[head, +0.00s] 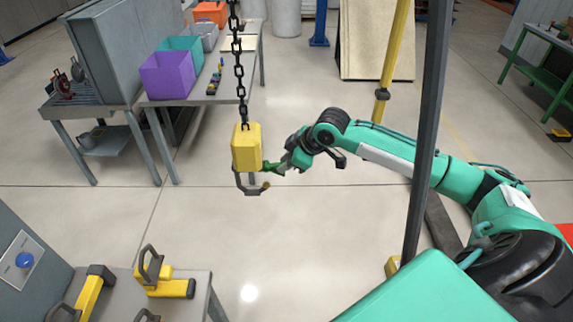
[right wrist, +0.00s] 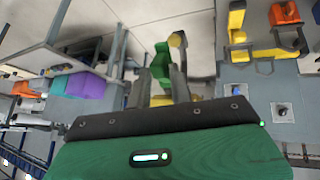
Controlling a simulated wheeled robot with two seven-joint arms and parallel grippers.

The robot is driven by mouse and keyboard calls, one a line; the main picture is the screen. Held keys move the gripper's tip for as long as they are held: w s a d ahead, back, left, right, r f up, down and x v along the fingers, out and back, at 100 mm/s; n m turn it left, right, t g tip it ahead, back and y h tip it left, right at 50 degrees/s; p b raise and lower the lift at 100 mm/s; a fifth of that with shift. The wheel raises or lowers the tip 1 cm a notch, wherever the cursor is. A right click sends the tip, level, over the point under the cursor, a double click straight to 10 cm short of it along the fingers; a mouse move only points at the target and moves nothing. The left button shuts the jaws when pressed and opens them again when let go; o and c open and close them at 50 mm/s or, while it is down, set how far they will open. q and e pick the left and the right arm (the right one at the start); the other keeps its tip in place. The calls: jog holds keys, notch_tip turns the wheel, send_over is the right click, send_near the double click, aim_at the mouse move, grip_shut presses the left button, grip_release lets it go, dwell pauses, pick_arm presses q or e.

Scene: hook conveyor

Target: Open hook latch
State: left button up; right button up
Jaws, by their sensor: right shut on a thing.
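A yellow hook block (head: 246,148) hangs from a black chain (head: 239,75) in the middle of the head view. Its dark metal hook (head: 252,191) curves below it, open side to the right. A small green piece (head: 272,167), which looks like the latch, sits at the right of the block above the hook tip. My right gripper (head: 281,167) reaches in from the right and is shut on this green piece. In the right wrist view the green piece (right wrist: 161,62) shows at the fingers; the exact contact is partly hidden. My left gripper is not in view.
A table (head: 212,95) with purple (head: 167,76) and teal bins stands behind. A grey table with yellow hook parts (head: 165,287) is at the lower left. A dark upright post (head: 427,130) and a yellow pole (head: 391,55) stand near my right arm. The floor below the hook is clear.

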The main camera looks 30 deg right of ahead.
jog(key=shift+w+d+r, duration=0.1)
jog(key=shift+d+r, duration=0.05)
jog(key=shift+r, duration=0.1)
jog(key=shift+w+a+r+g+h, duration=0.2)
jog(key=shift+r+g+h, duration=0.15)
jog(key=shift+r+h, duration=0.25)
jog(key=shift+w+a+r+g+h, duration=0.1)
jog(key=shift+a+r+g+h, duration=0.1)
jog(key=shift+r+g+h, duration=0.25)
jog(key=shift+c, duration=0.2)
jog(key=shift+r, duration=0.15)
jog(key=shift+w+a+r+n+g+h, duration=0.25)
jog(key=shift+a+r+h, duration=0.2)
jog(key=shift+r+h, duration=0.25)
jog(key=shift+c, duration=0.2)
jog(key=o, duration=0.8)
jog(key=shift+d+f, duration=0.1)
jog(key=shift+f, duration=0.15)
